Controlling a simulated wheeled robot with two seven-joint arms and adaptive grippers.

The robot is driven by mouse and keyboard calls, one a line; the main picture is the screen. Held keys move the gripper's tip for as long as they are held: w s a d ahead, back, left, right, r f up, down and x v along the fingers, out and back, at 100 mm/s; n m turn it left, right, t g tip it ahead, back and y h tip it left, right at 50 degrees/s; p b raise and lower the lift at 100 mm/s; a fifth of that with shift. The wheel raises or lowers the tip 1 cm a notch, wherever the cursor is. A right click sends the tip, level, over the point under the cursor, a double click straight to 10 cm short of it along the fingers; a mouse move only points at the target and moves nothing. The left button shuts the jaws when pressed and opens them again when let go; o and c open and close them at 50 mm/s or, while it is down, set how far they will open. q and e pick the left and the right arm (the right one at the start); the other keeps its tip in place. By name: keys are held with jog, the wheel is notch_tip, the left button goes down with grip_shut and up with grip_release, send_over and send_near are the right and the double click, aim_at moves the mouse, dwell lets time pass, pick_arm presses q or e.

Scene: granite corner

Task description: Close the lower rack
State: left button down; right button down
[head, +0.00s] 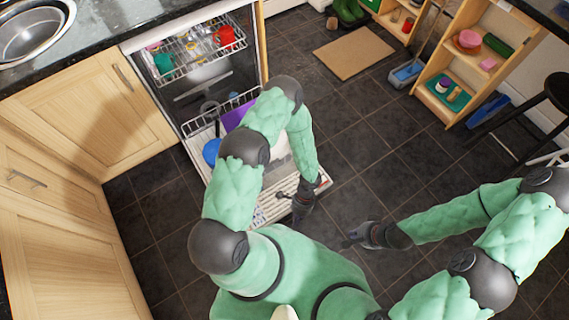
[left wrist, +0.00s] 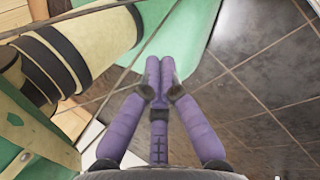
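The dishwasher stands open under the counter. Its lower rack (head: 197,126), a white wire basket, is pulled out over the lowered door (head: 324,196). It holds a blue dish (head: 211,152), a purple item (head: 239,114) and a dark pan-like item (head: 209,108). My left arm hides much of the rack. My left gripper (head: 290,203) is near the door's outer end, beyond the visible part of the rack. In the left wrist view its purple fingers (left wrist: 160,72) are together with nothing between them. My right gripper (head: 352,238) is over the floor, right of the door; its fingers are too small to judge.
The upper rack (head: 190,52) holds cups, including a red one (head: 226,36). Wooden cabinets (head: 95,110) are at left. A tan mat (head: 353,53), a shelf unit (head: 468,60) and a dark stool (head: 558,92) are toward the right. The dark tiled floor between is mostly clear.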

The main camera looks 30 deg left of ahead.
pick_arm(q)
jog(key=w+a+f+m+t+y, duration=0.6)
jog(key=w+a+f+m+y, duration=0.3)
jog(key=w, duration=0.4)
jog(key=w+m+t+b, duration=0.1)
jog(key=w+m+t, duration=0.25)
jog(key=w, duration=0.35)
jog(key=w+a+f+b, duration=0.2)
jog(key=a+f, duration=0.1)
jog(key=a, duration=0.2)
jog(key=w+a+f+b, duration=0.3)
jog(key=a, duration=0.3)
jog(key=shift+w+f+n+y, duration=0.35)
jog(key=shift+y, duration=0.05)
jog(key=shift+a+t, duration=0.1)
jog(key=shift+t, duration=0.15)
